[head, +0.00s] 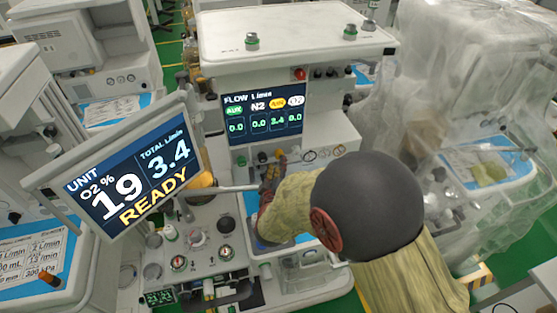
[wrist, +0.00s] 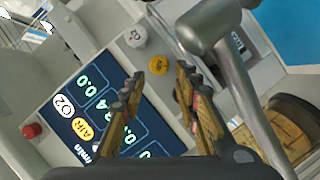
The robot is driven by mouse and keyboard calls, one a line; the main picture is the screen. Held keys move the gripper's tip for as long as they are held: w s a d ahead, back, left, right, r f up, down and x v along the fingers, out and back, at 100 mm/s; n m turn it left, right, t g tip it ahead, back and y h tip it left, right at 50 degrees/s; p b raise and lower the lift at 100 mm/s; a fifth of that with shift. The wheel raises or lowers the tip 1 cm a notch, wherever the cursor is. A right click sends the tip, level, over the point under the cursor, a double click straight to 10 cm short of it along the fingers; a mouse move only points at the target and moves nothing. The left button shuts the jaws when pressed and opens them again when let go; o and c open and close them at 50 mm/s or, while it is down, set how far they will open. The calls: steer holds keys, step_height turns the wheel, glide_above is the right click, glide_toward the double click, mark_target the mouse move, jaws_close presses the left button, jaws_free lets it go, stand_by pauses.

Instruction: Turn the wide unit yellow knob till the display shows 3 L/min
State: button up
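The yellow knob (wrist: 158,64) sits on the wide unit's front panel, beside a white knob (wrist: 136,36). My gripper (wrist: 158,76) is open, its fingers on either side of the yellow knob in the wrist view. The right finger looks closer to it; contact cannot be told. In the head view my gripper (head: 272,172) is just below the knob row and partly covers it. The flow display (head: 262,112) reads 3.4 under the yellow AIR label and 0.0 in the other columns. The side monitor (head: 132,174) shows total 3.4 L/min, O2 19 % and READY.
A horizontal bar (head: 235,188) with a yellow end runs close to my gripper; a thick grey post (wrist: 240,75) stands right of the fingers in the wrist view. A plastic-covered cart (head: 480,110) stands at the right. Another cart (head: 85,50) is at the back left.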

steer(key=v, duration=0.6)
steer(key=shift+s, duration=0.4)
steer(key=shift+r, duration=0.1)
steer(key=s+a+f+m+g+y, duration=0.25)
steer(key=s+a+f+g, duration=0.25)
steer(key=f, duration=0.5)
steer(key=s+a+m+g+y, duration=0.1)
steer(key=s+a+g+y, duration=0.1)
steer(key=s+g, duration=0.45)
steer(key=s+d+r+m+h, duration=0.1)
steer(key=s+d+r+m, duration=0.1)
steer(key=s+d+r, duration=0.3)
steer(key=s+d+r+m+t+h+b, duration=0.1)
steer(key=s+d+r+m, duration=0.2)
steer(key=d+r, duration=0.8)
steer(key=s+d+r+m+h, duration=0.2)
steer(key=s+d+r, duration=0.4)
steer(key=d, duration=0.5)
steer(key=shift+s+d+r+t+b, duration=0.35)
steer(key=shift+r, duration=0.65)
